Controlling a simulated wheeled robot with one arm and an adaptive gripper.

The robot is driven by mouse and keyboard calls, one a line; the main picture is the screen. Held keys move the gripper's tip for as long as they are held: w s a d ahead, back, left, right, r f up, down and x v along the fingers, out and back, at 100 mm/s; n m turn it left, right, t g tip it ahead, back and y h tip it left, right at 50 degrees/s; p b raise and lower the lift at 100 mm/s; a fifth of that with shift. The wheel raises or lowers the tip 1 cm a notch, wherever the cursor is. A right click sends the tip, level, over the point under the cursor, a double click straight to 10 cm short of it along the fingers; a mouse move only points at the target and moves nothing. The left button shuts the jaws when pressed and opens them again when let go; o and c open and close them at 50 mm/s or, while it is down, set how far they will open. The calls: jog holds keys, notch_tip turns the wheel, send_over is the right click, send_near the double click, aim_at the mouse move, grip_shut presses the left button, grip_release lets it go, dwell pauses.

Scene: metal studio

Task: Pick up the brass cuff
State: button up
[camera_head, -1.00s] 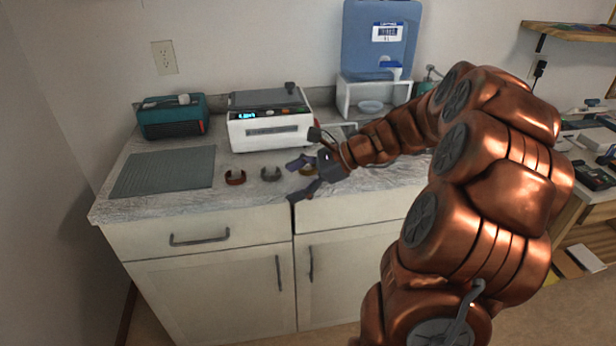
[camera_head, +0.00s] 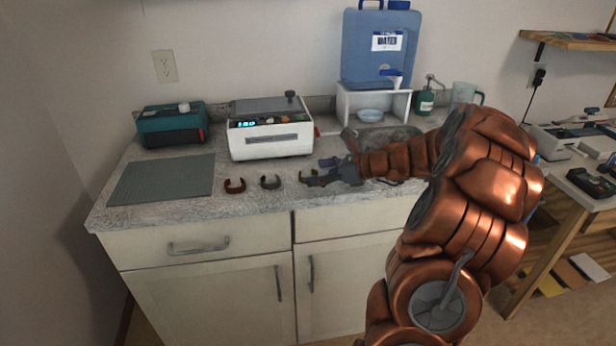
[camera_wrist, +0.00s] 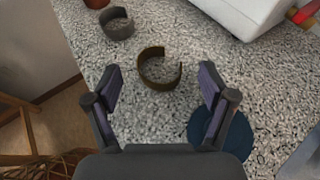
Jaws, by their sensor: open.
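The brass cuff (camera_head: 304,179) is an open ring standing on the grey speckled counter, rightmost in a row of three cuffs. In the wrist view the brass cuff (camera_wrist: 143,72) lies just ahead of and between my fingertips, its opening facing right. My gripper (camera_head: 319,172) is low over the counter at the cuff, coming from the right, and partly hides it in the head view. In the wrist view my gripper (camera_wrist: 160,76) has its two purple-padded fingers spread wide, with nothing held. Whether the fingers touch the counter cannot be told.
A grey cuff (camera_head: 270,183) and a reddish cuff (camera_head: 235,186) stand to the left. A white device (camera_head: 270,142) is behind, with a teal box (camera_head: 171,128) and ribbed grey mat (camera_head: 163,180) further left. A dark blue round thing (camera_wrist: 238,136) lies beside my right finger.

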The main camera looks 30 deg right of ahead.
jog(key=shift+x, duration=0.95)
jog(key=c, duration=1.1)
